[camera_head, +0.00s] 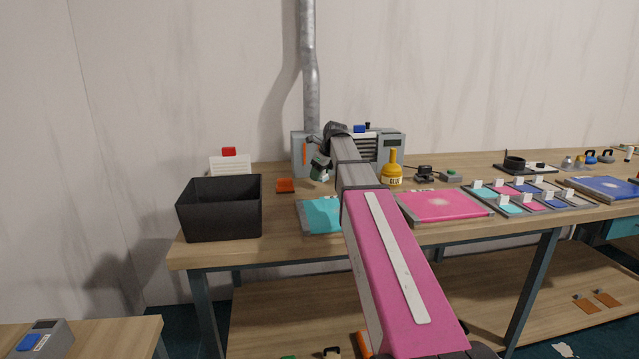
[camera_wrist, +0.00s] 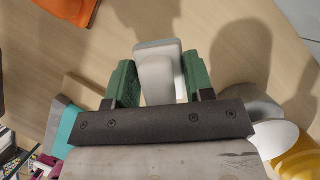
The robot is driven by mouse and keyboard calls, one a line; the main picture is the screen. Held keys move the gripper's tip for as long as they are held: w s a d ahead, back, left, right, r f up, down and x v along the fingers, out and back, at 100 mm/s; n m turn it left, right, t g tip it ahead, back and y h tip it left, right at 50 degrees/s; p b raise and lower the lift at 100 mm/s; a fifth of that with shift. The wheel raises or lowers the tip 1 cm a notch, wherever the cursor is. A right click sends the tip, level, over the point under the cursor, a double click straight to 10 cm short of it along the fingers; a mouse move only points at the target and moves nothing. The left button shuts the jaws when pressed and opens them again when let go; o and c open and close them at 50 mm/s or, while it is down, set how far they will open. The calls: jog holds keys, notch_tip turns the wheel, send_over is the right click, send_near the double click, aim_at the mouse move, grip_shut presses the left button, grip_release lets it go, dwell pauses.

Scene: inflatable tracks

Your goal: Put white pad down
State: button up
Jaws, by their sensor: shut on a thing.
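The white pad (camera_wrist: 157,62) is a small pale block with a wider flat end, seen in the wrist view between the two green fingers of my gripper (camera_wrist: 155,84). The fingers are shut on it. Bare wooden table top (camera_wrist: 105,60) lies beyond the pad, with shadows on it. Whether the pad touches the table I cannot tell. In the head view my gripper (camera_head: 319,170) is over the back of the table, in front of a grey machine (camera_head: 299,150). The pad cannot be made out there.
A yellow glue bottle (camera_head: 392,174) stands right of my arm. A teal panel (camera_head: 320,216) and a pink panel (camera_head: 443,206) lie near the front edge.

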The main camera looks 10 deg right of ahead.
aim_at(319, 190)
jog(key=shift+f, duration=1.7)
jog(key=shift+f, duration=0.3)
jog(key=o, duration=0.9)
jog(key=shift+f, duration=0.1)
jog(key=shift+s, duration=0.2)
jog(key=shift+s+a+f, duration=0.1)
jog(key=shift+f, duration=0.05)
jog(key=shift+r, duration=0.35)
jog(key=v, duration=1.2)
jog(key=shift+w+r, duration=0.2)
jog(key=shift+w, duration=0.1)
